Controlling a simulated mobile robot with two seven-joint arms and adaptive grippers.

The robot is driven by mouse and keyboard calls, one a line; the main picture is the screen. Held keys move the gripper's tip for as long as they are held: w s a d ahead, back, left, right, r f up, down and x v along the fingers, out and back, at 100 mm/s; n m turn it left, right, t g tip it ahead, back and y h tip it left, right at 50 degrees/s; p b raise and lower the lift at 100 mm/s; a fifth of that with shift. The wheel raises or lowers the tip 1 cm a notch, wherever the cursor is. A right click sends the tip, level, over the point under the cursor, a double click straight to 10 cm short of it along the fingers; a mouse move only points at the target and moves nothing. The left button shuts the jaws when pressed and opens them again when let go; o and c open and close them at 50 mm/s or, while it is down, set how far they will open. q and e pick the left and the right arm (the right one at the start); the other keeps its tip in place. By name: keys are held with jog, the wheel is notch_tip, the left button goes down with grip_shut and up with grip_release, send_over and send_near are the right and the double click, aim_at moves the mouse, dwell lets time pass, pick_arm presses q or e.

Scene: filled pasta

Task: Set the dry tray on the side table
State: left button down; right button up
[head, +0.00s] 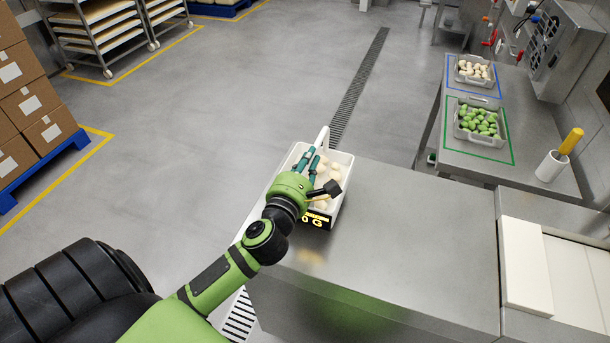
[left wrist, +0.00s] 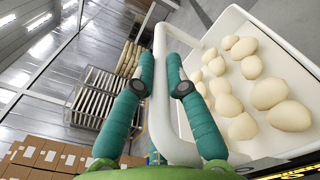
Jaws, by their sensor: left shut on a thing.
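A white tray (head: 344,180) of pale filled pasta is at the far left corner of the steel counter (head: 420,245), by a scale display (head: 317,221). My left gripper (head: 318,155) is shut on the tray's white handle; in the left wrist view its teal fingers lie on both sides of the handle (left wrist: 161,80), and the pasta (left wrist: 245,90) shows beside them. I cannot tell whether the tray touches the scale. The side table (head: 470,160) at the right bears a blue outline with a tray of pale pasta (head: 473,70) and a green outline with a tray of green pasta (head: 478,121). My right gripper is out of view.
A white cup with a yellow-handled tool (head: 558,158) stands on the side table's near right. A steel machine (head: 565,50) is behind it. Boxes on a blue pallet (head: 45,160) and racks (head: 105,30) stand left.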

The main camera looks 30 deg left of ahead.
pick_arm(q)
jog(key=shift+s+a+f, duration=0.15)
jog(key=shift+s+a, duration=0.05)
jog(key=shift+s, duration=0.1)
jog(key=shift+f, duration=0.2)
jog(key=shift+f+b, duration=0.65)
jog(key=shift+f, duration=1.15)
jog(key=shift+f, duration=0.2)
jog(key=c, duration=1.3)
grip_release()
jog(key=shift+o, duration=0.2)
